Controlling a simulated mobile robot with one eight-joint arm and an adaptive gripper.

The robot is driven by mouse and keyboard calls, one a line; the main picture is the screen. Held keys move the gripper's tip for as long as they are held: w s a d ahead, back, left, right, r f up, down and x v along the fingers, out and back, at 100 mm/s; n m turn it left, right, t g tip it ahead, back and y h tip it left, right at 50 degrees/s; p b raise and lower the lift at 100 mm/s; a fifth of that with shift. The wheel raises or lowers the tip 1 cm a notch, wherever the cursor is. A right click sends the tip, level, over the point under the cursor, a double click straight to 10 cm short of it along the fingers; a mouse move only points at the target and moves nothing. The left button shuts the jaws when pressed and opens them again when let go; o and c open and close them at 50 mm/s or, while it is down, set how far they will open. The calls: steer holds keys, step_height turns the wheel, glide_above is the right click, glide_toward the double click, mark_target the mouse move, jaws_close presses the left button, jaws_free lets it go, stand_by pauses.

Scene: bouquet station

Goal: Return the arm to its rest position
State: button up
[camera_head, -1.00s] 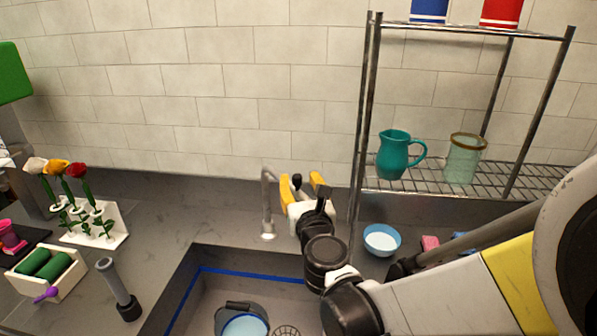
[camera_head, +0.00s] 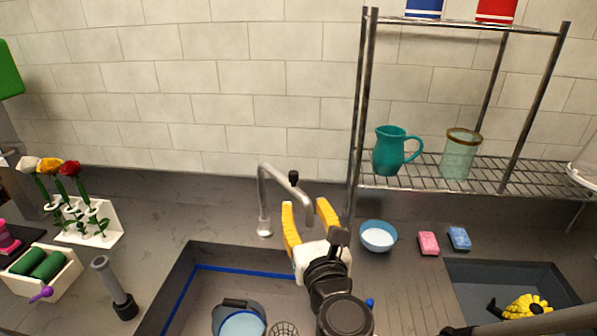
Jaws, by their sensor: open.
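My gripper (camera_head: 311,217) is open and empty, with its yellow fingers pointing up and away over the back edge of the sink. It is apart from the faucet (camera_head: 263,205), which stands just to its left. My arm comes up from the bottom of the picture, right of the sink basin.
A blue bowl (camera_head: 378,236), a pink sponge (camera_head: 428,243) and a blue sponge (camera_head: 459,238) lie right of my gripper. A wire shelf (camera_head: 430,182) holds a teal pitcher (camera_head: 391,152) and a glass jar (camera_head: 460,154). Roses in a white rack (camera_head: 109,222) stand left.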

steer(key=s+d+f+m+g+h, duration=0.1)
steer(key=d+f+m+g+h, duration=0.15)
steer(key=d+m, duration=0.55)
steer(key=d+f+m+g+h, duration=0.1)
steer(key=d+m+g+h, duration=0.15)
steer(key=d+m, duration=0.6)
steer(key=s+f+m+g+y, duration=0.1)
steer(key=s+f+m+g, duration=0.1)
steer(key=s+m, duration=0.4)
steer(key=s+f+m+g+y, duration=0.1)
steer(key=s+f+m+g, duration=0.2)
steer(key=s+m, duration=0.4)
steer(key=m, duration=0.8)
steer(key=shift+s+g, duration=0.2)
steer(key=shift+g, duration=0.2)
